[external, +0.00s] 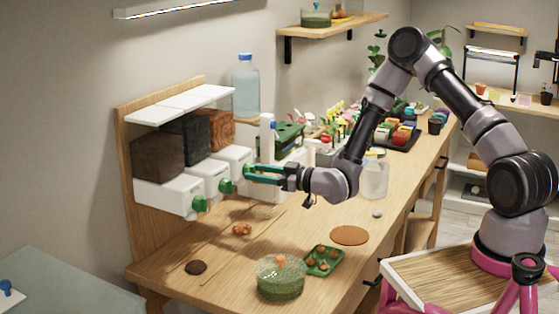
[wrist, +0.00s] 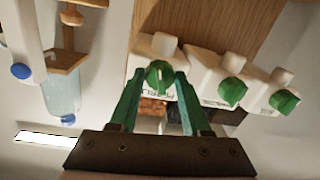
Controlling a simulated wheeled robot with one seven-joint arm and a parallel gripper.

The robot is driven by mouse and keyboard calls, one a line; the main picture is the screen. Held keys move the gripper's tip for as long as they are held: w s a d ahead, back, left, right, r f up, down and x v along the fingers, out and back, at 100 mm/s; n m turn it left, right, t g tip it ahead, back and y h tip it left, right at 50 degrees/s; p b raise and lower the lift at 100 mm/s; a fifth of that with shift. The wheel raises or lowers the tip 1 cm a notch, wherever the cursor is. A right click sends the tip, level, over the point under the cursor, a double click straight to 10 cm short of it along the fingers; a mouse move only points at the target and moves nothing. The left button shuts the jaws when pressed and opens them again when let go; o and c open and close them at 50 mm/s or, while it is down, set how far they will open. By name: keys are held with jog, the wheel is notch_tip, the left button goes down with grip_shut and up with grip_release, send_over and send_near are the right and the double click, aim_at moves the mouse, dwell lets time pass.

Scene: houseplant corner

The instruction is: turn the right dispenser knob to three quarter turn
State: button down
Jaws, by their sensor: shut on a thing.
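The dispenser is a wooden-backed unit with three white outlets, each with a green knob. In the external view I see the left knob (external: 200,204) and the middle knob (external: 225,186). My gripper (external: 252,173) is level at the right outlet (external: 236,157), and its fingers hide the right knob there. The wrist view looks from upside down, so the right knob (wrist: 159,77) shows leftmost, between my fingertips (wrist: 157,74). My gripper is shut on that knob. The middle knob (wrist: 232,92) and left knob (wrist: 284,101) stand clear of my fingers.
A blue-capped bottle (external: 245,88) stands on a small bracket right of the dispenser. Below are a dark pile (external: 196,267) and an orange-brown pile (external: 242,229). A green bowl (external: 280,280), a green tray (external: 311,267) and a brown disc (external: 349,235) lie toward the front. Potted plants crowd behind.

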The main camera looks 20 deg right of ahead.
jog(key=shift+s+a+m+t, duration=0.1)
jog(key=shift+m+t, duration=0.3)
jog(key=shift+m, duration=5)
jog(key=shift+s+a+m+t, duration=0.1)
jog(key=shift+m+t, duration=0.3)
jog(key=shift+m, duration=5)
jog(key=shift+c, duration=1.8)
grip_release()
jog(key=shift+s+d, duration=0.1)
jog(key=v, duration=1)
jog(key=shift+s+d, duration=0.2)
jog(key=shift+f, duration=0.1)
